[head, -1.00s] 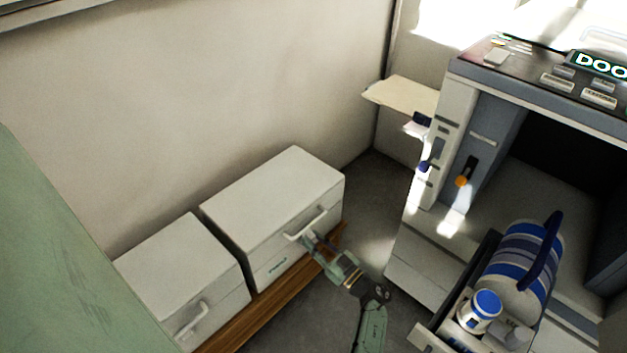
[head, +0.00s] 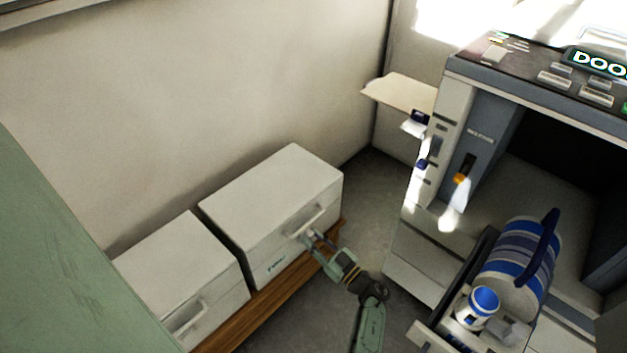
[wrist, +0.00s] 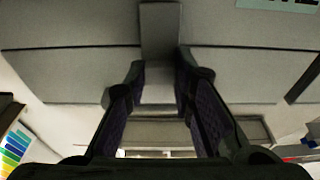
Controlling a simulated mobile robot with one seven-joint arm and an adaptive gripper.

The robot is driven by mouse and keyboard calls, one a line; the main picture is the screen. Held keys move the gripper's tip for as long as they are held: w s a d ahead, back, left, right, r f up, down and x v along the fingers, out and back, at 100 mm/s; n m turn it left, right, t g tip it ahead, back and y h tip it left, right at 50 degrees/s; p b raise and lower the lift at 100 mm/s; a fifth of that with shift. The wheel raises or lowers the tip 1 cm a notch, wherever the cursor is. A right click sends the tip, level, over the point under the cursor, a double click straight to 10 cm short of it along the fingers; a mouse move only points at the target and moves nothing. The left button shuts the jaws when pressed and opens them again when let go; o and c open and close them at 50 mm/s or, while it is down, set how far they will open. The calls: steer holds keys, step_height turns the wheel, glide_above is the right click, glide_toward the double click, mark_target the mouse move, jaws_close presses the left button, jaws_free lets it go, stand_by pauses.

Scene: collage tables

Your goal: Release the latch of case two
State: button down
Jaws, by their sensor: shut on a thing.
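Two white cases stand side by side on the floor-level wooden board: a left case (head: 180,260) and a larger-looking right case (head: 272,195). The right case has a pale handle-like bar (head: 315,216) on its front and a small dark label, too small to read. My gripper (head: 305,236) is at the right case's front, just below this bar. In the wrist view, my gripper (wrist: 160,82) is shut on a grey latch piece (wrist: 160,94) between its dark pads. Which case is number two cannot be read for certain.
The wooden board (head: 262,314) runs under the cases' fronts. A grey machine (head: 430,250) stands to the right, with an open drawer holding a blue-striped canister (head: 515,262) and a blue-lidded jar (head: 483,302). A green surface (head: 45,270) fills the left. Grey floor is clear behind my arm.

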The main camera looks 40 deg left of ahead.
steer(key=c, duration=1.4)
jaws_free()
steer(key=shift+o, duration=0.2)
steer(key=v, duration=1.2)
